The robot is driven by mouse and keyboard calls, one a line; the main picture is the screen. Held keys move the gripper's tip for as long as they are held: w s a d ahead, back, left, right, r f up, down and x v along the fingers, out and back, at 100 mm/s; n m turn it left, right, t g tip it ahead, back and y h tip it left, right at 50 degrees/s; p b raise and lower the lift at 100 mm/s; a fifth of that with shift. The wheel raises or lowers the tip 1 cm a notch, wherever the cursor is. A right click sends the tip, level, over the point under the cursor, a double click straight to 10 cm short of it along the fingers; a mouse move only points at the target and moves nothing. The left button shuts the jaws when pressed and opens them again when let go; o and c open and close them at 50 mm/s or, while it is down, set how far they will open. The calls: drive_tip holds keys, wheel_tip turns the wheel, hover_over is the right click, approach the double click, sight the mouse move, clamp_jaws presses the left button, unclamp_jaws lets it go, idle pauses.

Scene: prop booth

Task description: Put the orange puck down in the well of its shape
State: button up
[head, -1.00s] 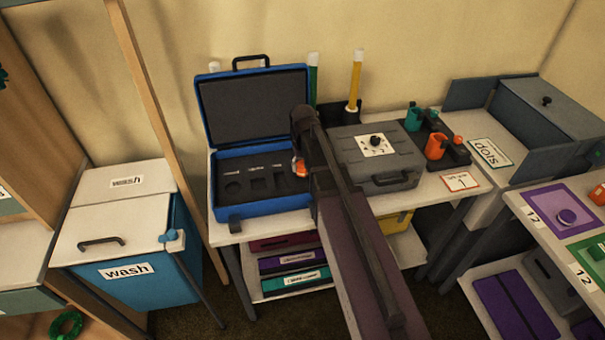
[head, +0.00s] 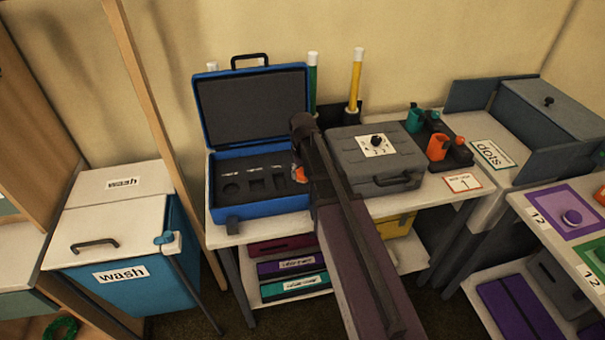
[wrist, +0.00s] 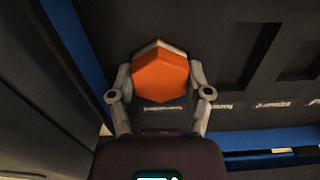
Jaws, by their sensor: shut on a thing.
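The orange puck (wrist: 160,78) is six-sided and pale at its far edge in the wrist view. My gripper (wrist: 161,73) is shut on it, one finger on each side. In the head view the puck (head: 299,174) shows at the right end of the blue case's (head: 262,208) dark foam insert, partly behind my arm. The insert has a round well (head: 231,189) at left and angular wells (head: 256,185) beside it. In the wrist view wells (wrist: 231,45) show right of the puck. What lies under the puck is hidden, and I cannot tell whether it touches the foam.
The case's open lid (head: 256,108) stands behind the insert. A grey box (head: 376,160) stands close to the right of my arm. Green and yellow rods (head: 355,80) stand behind. A white and blue wash bin (head: 118,235) is at the left.

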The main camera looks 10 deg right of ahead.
drive_tip(key=o, duration=1.3)
drive_tip(key=shift+r, duration=0.1)
wheel_tip(320, 180, up, 12)
drive_tip(key=p, duration=1.2)
drive_tip(key=shift+r+p, duration=0.2)
drive_tip(key=shift+p, duration=0.2)
drive_tip(key=shift+s, duration=0.1)
drive_tip(key=s, duration=1.5)
drive_tip(key=shift+s, duration=0.4)
